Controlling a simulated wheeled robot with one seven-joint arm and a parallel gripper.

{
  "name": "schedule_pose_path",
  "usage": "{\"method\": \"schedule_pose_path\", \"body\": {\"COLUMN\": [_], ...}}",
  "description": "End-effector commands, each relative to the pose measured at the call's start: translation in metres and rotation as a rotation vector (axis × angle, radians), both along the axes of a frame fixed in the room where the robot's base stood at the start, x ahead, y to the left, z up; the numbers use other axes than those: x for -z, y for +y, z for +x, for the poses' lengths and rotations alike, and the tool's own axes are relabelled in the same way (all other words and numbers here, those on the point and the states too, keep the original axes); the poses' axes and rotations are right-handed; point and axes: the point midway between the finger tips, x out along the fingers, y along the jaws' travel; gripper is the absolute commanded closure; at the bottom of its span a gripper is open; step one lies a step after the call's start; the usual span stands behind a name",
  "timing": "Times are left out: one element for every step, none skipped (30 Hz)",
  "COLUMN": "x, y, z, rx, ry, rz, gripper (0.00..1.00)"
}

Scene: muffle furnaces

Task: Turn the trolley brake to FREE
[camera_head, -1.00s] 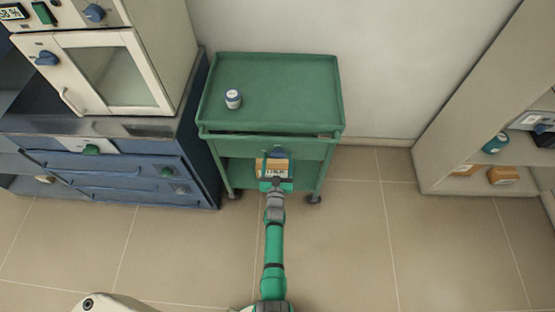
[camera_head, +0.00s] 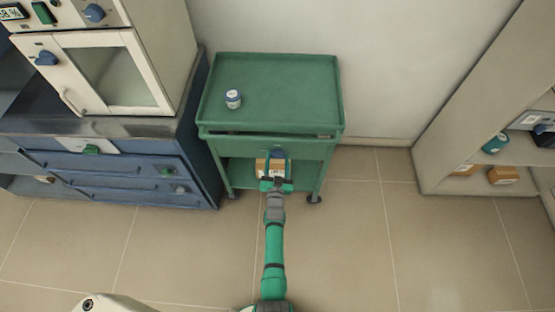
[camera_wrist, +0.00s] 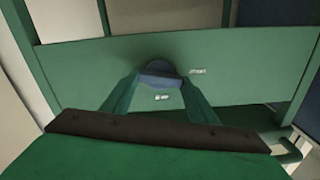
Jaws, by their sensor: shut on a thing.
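The green trolley (camera_head: 213,145) stands against the wall at the middle of the head view. Its brake is a blue knob (camera_wrist: 160,70) on the green front panel (camera_wrist: 240,60), with small white markings to its right and below it. In the head view the blue knob (camera_head: 279,153) shows just above my gripper. My gripper (camera_wrist: 160,84) has its two green fingers closed on the knob from either side. The lettering of the markings is too small to read.
A white-and-blue jar (camera_head: 233,99) stands on the trolley's top. An orange-brown box (camera_head: 262,168) lies on the lower shelf behind my gripper. A furnace (camera_head: 110,72) on a blue cabinet (camera_head: 110,178) is at left. A shelf unit (camera_head: 455,110) is at right. The floor between is clear.

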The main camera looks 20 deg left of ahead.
Motion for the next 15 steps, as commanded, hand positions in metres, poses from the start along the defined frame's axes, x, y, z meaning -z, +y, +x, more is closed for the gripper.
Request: {"method": "schedule_pose_path", "body": {"x": [0.0005, 0.0006, 0.0007, 0.0007, 0.0008, 0.0009, 0.0009, 0.0009, 0.0011, 0.0011, 0.0011, 0.0012, 0.0014, 0.0014, 0.0015], "y": [-0.0015, -0.0016, -0.0018, -0.002, -0.002, -0.0022, -0.0023, -0.0024, -0.0025, -0.0026, -0.0027, -0.0029, -0.0029, -0.003, -0.0032], "z": [-0.0001, -0.0001, 0.0, 0.0, 0.0001, 0.0001, 0.0001, 0.0001, 0.0001, 0.0001, 0.0001, 0.0002, 0.0002, 0.0002, 0.0003], "rx": [0.002, 0.002, 0.002, 0.002, 0.002, 0.002, 0.002, 0.002, 0.002, 0.003, 0.002, 0.003, 0.003, 0.003, 0.003], "ry": [0.012, 0.02, 0.03, 0.038, 0.046, 0.056, 0.064, 0.072, 0.083, 0.091, 0.098, 0.109, 0.117, 0.125, 0.134], "rz": [0.039, 0.066, 0.102, 0.13, 0.157, 0.193, 0.221, 0.249, 0.285, 0.313, 0.34, 0.377, 0.404, 0.431, 0.468], "gripper": [0.69, 0.69, 0.69, 0.69, 0.69, 0.69, 0.69, 0.69, 0.69, 0.69, 0.69, 0.69, 0.69, 0.69, 0.69]}}
